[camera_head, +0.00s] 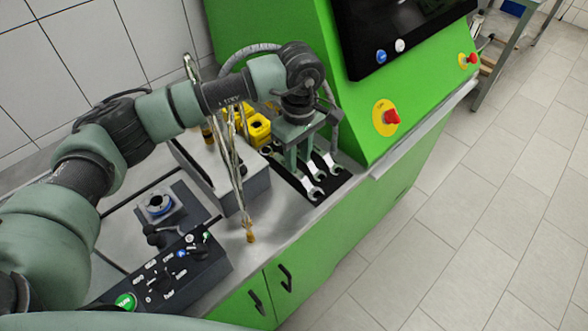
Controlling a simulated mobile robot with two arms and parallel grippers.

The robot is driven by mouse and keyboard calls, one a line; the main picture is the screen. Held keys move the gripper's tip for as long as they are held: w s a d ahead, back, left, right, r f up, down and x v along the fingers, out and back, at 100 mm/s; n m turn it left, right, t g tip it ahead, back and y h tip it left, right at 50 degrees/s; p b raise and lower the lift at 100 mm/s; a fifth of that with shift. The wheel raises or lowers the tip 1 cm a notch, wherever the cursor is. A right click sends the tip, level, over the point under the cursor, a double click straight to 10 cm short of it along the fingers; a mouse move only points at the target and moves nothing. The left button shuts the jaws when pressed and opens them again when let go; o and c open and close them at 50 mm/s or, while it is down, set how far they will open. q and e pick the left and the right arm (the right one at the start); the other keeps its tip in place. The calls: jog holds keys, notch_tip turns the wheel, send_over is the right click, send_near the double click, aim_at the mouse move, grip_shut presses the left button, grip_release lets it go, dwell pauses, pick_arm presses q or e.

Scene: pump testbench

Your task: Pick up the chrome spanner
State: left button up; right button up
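Several chrome spanners lie side by side on a black mat (290,179) on the bench. One chrome spanner (313,189) shows its open jaw at the front edge of the mat, and another spanner (331,165) lies to its right. My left gripper (299,163) points down over the mat, among the spanners. Its two fingers are apart, with a gap between them. The fingers hide parts of the spanners, and I cannot tell whether they touch one. My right gripper is not in view.
A yellow part (257,128) stands behind the mat. A grey block (228,180) is left of it, and a black control panel (165,273) is at the front left. The green cabinet (290,50) rises behind.

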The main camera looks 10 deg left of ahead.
pick_arm(q)
jog(key=f, duration=0.1)
jog(key=f+p, duration=0.1)
jog(key=f, duration=0.1)
jog(key=f+p, duration=0.1)
jog(key=shift+w+a+f, duration=0.15)
jog(key=shift+a+f, duration=0.2)
jog(key=shift+f, duration=0.2)
jog(key=shift+d, duration=0.1)
grip_shut()
jog(key=shift+w, duration=0.1)
jog(key=shift+r, duration=0.1)
